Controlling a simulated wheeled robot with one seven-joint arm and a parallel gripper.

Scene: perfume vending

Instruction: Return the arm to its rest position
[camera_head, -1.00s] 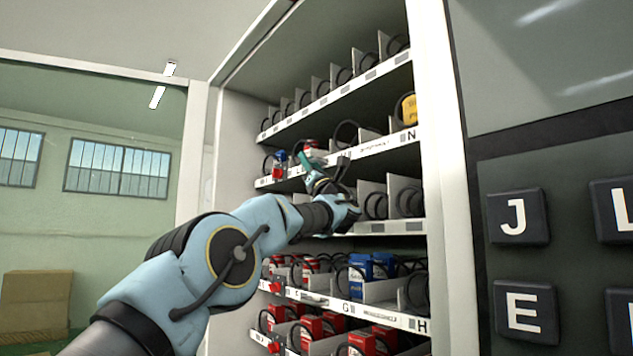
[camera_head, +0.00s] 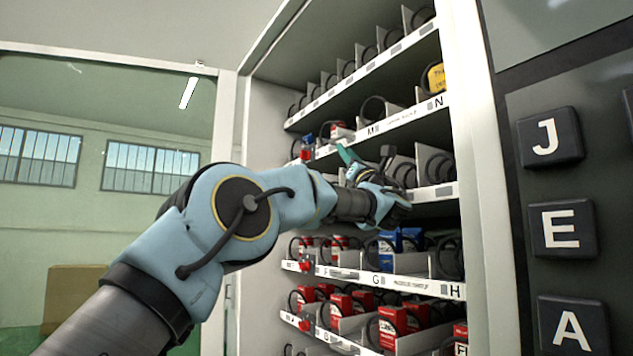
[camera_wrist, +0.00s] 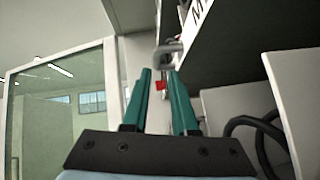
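My gripper (camera_head: 346,155) is at the front of the vending machine's shelves, just below the shelf marked M. In the wrist view its two teal fingers (camera_wrist: 161,78) stand apart with nothing held between them. A small red item (camera_wrist: 160,86) shows in the gap, beyond the fingers. My arm reaches in from the lower left with its elbow raised, and it hides part of the lower shelves.
The vending machine (camera_head: 480,180) has several shelves with black coils. Red boxes (camera_head: 392,322) and blue boxes (camera_head: 388,243) stand low, a yellow item (camera_head: 436,77) near N. A keypad (camera_head: 560,230) is at right. The left side is open room with a brown box (camera_head: 75,293).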

